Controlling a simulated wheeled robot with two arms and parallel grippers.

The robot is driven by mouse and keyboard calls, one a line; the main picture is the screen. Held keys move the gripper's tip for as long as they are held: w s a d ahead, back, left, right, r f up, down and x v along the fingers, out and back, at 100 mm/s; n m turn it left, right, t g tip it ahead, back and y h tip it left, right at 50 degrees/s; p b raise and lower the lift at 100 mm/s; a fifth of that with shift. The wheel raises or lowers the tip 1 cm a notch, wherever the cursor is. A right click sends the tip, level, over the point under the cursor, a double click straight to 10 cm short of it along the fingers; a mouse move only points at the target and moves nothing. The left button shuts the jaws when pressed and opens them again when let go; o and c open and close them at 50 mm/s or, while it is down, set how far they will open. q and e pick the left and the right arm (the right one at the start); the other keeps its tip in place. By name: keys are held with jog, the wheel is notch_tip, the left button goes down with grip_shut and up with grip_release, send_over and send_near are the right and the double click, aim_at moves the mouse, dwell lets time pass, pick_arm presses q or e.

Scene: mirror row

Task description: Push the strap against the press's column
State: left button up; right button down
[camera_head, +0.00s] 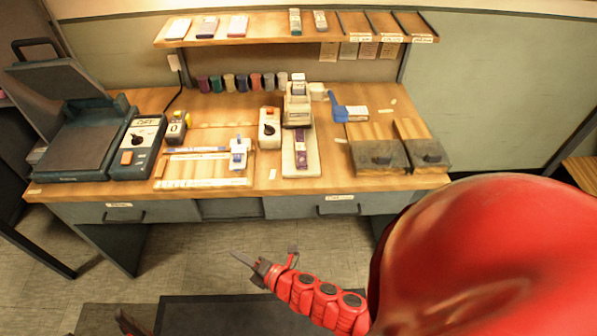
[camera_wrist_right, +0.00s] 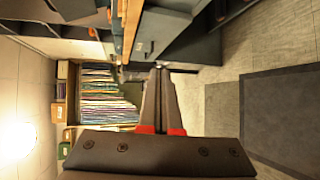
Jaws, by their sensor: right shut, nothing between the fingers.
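A narrow purple strap (camera_head: 301,149) lies lengthwise on the pale base plate (camera_head: 313,158) in front of the press (camera_head: 297,113), on the bench. The strap's far end is near the press's column; I cannot tell whether they touch. My right gripper (camera_head: 235,254) is in front of the bench, low over the floor, well away from the strap. In the right wrist view its fingers (camera_wrist_right: 158,72) are together and hold nothing. A dark tip at the lower left edge may be my left gripper (camera_head: 125,321); its fingers are not clear.
Several coloured spools stand behind. A shelf (camera_head: 262,38) hangs above. The floor before the drawers is clear.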

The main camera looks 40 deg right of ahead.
jog(key=d+f+n+h+b, duration=0.2)
jog(key=d+f+n+h, duration=0.25)
jog(key=d, duration=0.45)
jog(key=n+t+h+b, duration=0.1)
jog(key=n+h, duration=0.1)
jog(key=h, duration=0.9)
send_near(302, 167)
jog(key=shift+y, duration=0.35)
jog(key=p+x, duration=0.2)
jog(key=x, duration=0.3)
jog(key=shift+d+r+p, duration=0.2)
jog(key=shift+d+p, duration=0.1)
jog(key=shift+w+d+f, duration=0.1)
jog(key=shift+w+d, duration=0.2)
jog(key=shift+w, duration=0.35)
